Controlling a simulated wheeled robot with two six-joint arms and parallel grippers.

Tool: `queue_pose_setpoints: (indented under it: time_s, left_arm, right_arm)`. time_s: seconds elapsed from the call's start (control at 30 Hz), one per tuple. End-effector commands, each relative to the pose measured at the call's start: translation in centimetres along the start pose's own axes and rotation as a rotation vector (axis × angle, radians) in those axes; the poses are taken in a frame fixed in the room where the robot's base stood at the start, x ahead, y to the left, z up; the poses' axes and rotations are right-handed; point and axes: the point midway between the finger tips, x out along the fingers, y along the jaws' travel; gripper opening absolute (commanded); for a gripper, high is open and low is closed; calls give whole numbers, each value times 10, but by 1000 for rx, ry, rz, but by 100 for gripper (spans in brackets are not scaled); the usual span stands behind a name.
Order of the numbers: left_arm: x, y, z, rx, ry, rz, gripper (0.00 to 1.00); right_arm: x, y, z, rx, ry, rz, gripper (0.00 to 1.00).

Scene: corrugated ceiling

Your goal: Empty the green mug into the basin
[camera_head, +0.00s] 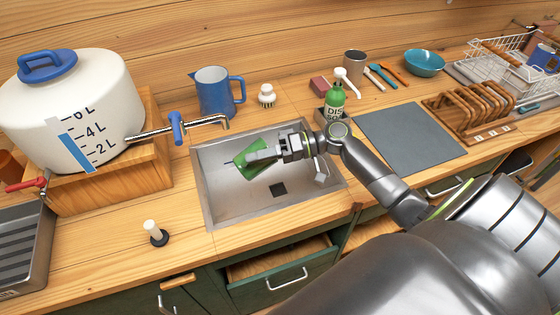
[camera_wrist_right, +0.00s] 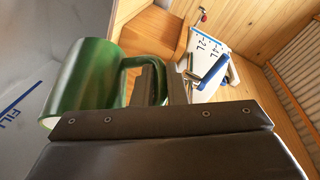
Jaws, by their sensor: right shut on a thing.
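The green mug (camera_head: 252,160) is held over the left part of the metal basin (camera_head: 226,206), below the tap spout. It looks strongly tilted. My right gripper (camera_head: 268,155) is shut on its handle; in the right wrist view the green mug (camera_wrist_right: 84,84) lies sideways, with its handle (camera_wrist_right: 140,62) between the fingers (camera_wrist_right: 160,82) and its rim toward the lower left. The inside of the mug is hidden, and no falling liquid shows. My left gripper is not in view.
The tap (camera_head: 177,128) and white tank (camera_head: 75,105) stand left of the basin. A blue jug (camera_head: 214,94) and white brush (camera_head: 267,96) stand behind it. The green soap bottle (camera_head: 335,101) is close to my right wrist. A drawer (camera_head: 280,258) is partly open below.

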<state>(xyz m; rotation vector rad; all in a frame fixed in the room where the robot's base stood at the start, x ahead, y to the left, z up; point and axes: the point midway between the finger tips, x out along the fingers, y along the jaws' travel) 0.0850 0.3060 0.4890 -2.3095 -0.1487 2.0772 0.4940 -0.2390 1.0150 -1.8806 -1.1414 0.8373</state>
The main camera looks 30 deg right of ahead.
Motion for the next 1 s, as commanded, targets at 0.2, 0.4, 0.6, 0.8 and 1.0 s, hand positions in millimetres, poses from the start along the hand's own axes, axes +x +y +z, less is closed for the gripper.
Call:
queue_pose_setpoints:
  time_s: [0.2, 0.4, 0.6, 0.8, 1.0]
  left_arm:
    - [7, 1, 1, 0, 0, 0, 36]
    - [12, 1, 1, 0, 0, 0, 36]
    - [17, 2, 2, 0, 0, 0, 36]
    - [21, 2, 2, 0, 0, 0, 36]
    - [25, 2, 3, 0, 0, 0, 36]
  right_arm:
    - [-4, 1, -2, 8, 13, -24, 0]
    - [-8, 0, -4, 18, 24, -48, 0]
    - [-13, 1, -6, 27, 35, -70, 0]
    - [-17, 0, -7, 35, 44, -91, 0]
    - [-20, 0, -9, 42, 54, -110, 0]
